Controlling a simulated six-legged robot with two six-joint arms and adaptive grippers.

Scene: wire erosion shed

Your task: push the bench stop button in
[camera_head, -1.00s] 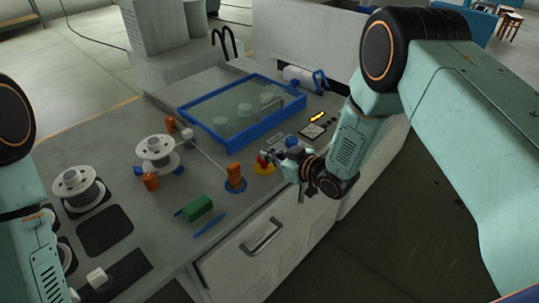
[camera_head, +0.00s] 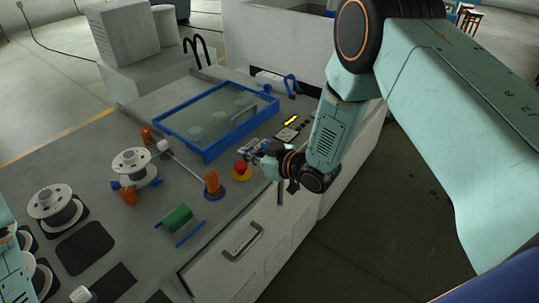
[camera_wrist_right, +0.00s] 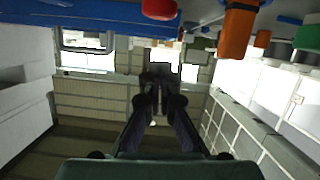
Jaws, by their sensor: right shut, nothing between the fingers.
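The red stop button (camera_head: 240,167) sits on a yellow round base near the bench's front edge, in the head view. It stands clear of the fingers, and I cannot tell how far in it is. It also shows at the top edge of the right wrist view (camera_wrist_right: 159,8). My right gripper (camera_head: 251,148) is shut and empty, just up and right of the button in the head view, apart from it. Its closed fingers show in the right wrist view (camera_wrist_right: 161,72). My left arm shows only at the left edge; its gripper is out of view.
An orange post (camera_head: 212,183) stands left of the button, with a green cylinder (camera_head: 177,217) nearer the front. A blue-framed tank (camera_head: 207,156) lies behind. A small display panel (camera_head: 287,134) is to the right. White spools (camera_head: 55,205) stand at left.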

